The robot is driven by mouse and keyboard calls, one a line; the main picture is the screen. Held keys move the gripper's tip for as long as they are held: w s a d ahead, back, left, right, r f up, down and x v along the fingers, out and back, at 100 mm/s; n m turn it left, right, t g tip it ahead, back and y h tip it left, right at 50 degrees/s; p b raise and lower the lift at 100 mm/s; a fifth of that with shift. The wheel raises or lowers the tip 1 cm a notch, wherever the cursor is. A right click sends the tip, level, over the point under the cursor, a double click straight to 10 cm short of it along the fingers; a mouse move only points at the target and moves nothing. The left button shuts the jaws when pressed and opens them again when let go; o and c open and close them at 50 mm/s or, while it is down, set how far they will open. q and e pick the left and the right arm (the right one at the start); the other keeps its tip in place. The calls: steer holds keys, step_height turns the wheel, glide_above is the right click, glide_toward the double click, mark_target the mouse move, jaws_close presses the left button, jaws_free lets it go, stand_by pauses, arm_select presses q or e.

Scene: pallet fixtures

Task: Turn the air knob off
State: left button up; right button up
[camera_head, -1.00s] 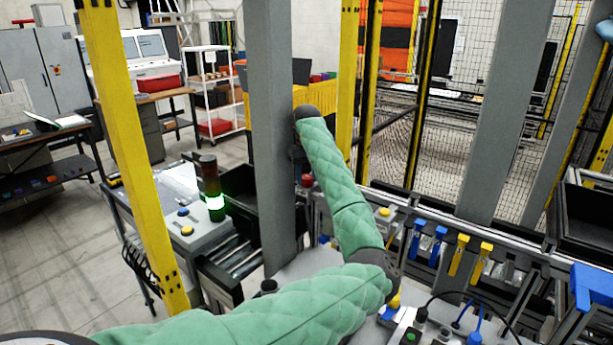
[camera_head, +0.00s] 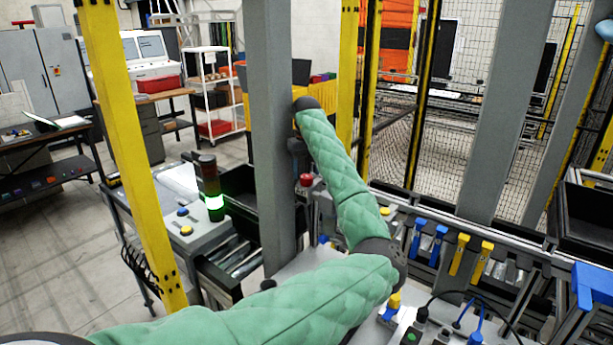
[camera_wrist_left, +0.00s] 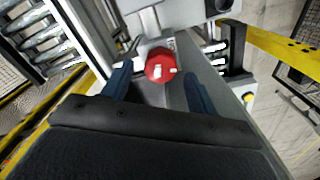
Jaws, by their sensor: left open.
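The air knob (camera_wrist_left: 161,65) is a round red knob with pale marks on its face, in the upper middle of the left wrist view. In the head view the red knob (camera_head: 306,180) shows beside the grey post. My left gripper (camera_wrist_left: 159,74) is open, its two dark blue fingers pointing toward the knob. The knob appears between the fingertips, with a visible gap on each side. I cannot tell how deep the fingers reach. In the head view the left gripper (camera_head: 298,149) is small and partly hidden by the post. My right gripper is not in view.
A grey post (camera_head: 270,130) stands close beside the gripper, and a yellow post (camera_head: 130,150) stands further left. A signal lamp lit green (camera_head: 214,200) stands on a side table. Blue and yellow clamps (camera_head: 438,243) line a rail at right.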

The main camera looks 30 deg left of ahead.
mark_target(306, 176)
arm_select(q)
step_height(306, 176, up, 5)
steer(key=shift+f+b, duration=0.2)
steer(key=shift+b, duration=0.65)
steer(key=shift+r, duration=0.55)
